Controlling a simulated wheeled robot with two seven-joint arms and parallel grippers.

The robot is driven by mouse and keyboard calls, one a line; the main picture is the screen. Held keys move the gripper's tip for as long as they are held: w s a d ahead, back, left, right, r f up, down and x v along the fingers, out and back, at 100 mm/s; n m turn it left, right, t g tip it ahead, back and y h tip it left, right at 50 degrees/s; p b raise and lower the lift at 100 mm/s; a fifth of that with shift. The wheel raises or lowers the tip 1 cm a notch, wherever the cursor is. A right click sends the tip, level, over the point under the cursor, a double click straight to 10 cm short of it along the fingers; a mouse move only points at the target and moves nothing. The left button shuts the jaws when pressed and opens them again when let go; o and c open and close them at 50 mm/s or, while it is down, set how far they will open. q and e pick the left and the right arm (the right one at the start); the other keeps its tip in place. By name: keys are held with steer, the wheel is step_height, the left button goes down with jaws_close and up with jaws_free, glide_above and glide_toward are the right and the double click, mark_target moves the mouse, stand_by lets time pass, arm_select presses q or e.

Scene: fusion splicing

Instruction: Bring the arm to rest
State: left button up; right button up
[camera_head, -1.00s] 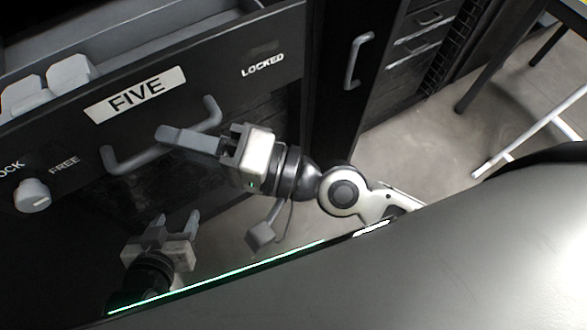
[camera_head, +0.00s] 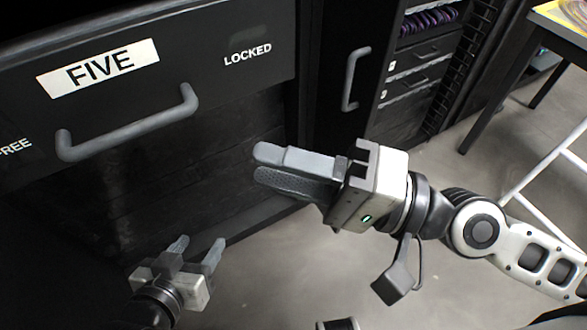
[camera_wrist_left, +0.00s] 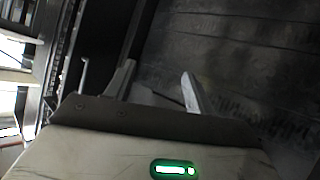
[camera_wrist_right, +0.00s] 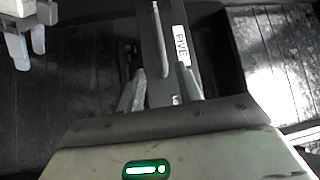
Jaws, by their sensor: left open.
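My right gripper (camera_head: 258,165) is in the middle of the head view, right of and below the drawer handle (camera_head: 128,127) and apart from it. In the right wrist view its two fingers (camera_wrist_right: 160,90) stand apart with nothing held, and the handle (camera_wrist_right: 159,40) shows beyond them. My left gripper (camera_head: 198,248) is low at the left of the head view, below the drawer. In the left wrist view its fingers (camera_wrist_left: 157,83) are spread and empty. It also shows at the upper left of the right wrist view (camera_wrist_right: 25,55).
The black drawer front bears the label FIVE (camera_head: 98,69) and the word LOCKED (camera_head: 247,54). A cabinet with a vertical handle (camera_head: 353,80) stands behind. A table (camera_head: 560,25) with dark legs is at the upper right. Grey floor (camera_head: 450,150) is open between.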

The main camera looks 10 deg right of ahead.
arm_select(q)
steer(key=shift+r, duration=0.1)
stand_by(0.3)
arm_select(e)
steer(key=w+d+f+n+t+h+p, duration=0.2)
steer(key=w+d+f+t+h+p, duration=0.3)
steer(key=w+h+p, duration=0.45)
arm_select(q)
step_height(320, 180, up, 7)
steer(key=s+a+g+y+p, duration=0.1)
steer(key=a+p, duration=0.1)
steer(key=p, duration=0.6)
steer(key=shift+a+g, duration=0.25)
steer(key=shift+g, duration=0.05)
arm_select(e)
steer(key=s+d+f+n+g+h, duration=0.1)
steer(key=s+d+f+h, duration=0.2)
steer(key=f, duration=0.3)
steer(key=s+d+f+n+g+h, duration=0.1)
steer(key=s+d+f+n+h, duration=0.1)
steer(key=s+d+f, duration=0.3)
steer(key=shift+d+f+h, duration=0.35)
steer(key=shift+f+h, duration=0.05)
steer(key=shift+h, duration=0.15)
